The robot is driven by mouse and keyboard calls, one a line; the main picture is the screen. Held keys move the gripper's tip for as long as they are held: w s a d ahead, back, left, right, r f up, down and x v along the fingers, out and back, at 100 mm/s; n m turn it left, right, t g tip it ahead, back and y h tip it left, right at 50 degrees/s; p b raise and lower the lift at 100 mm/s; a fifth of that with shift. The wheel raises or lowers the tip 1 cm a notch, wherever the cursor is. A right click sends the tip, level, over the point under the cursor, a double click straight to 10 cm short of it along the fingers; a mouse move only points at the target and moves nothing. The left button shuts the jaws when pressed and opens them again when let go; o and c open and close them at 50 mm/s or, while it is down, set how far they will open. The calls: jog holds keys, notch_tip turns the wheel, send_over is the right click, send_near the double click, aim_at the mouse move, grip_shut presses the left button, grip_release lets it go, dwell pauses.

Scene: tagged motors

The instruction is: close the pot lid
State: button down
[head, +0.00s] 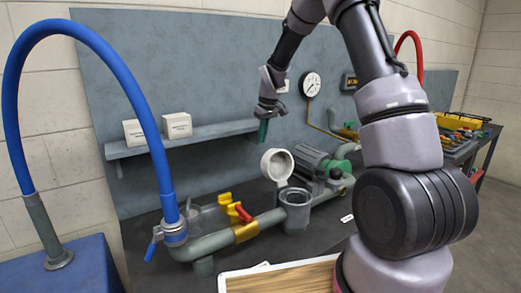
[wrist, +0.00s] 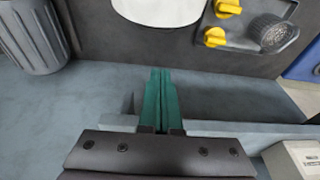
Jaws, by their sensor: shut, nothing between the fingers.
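The grey pot (head: 297,212) stands on the pipework at the middle of the bench, with its mouth uncovered. Its round pale lid (head: 277,164) stands raised, tipped up behind and above the mouth. In the wrist view a white round surface at the top edge, which looks like the lid (wrist: 160,8), is cut off by the frame. My gripper (head: 263,131) has green fingers and hangs above and left of the lid in the head view, apart from it. The fingers (wrist: 160,75) are together and empty in the wrist view.
A wall shelf (head: 190,136) with two white boxes is left of my gripper. A motor (head: 318,165) lies right of the lid. Yellow valve handles (head: 233,210) and a blue hose (head: 135,90) are to the left. A wooden-topped tray (head: 285,278) is in front.

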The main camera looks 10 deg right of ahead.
aim_at(276, 166)
notch_tip(276, 166, down, 8)
jog(key=s, duration=0.1)
jog(key=shift+s+d+r, duration=0.15)
jog(key=shift+s+d, duration=0.05)
dwell(0.4)
jog(key=shift+d, duration=0.1)
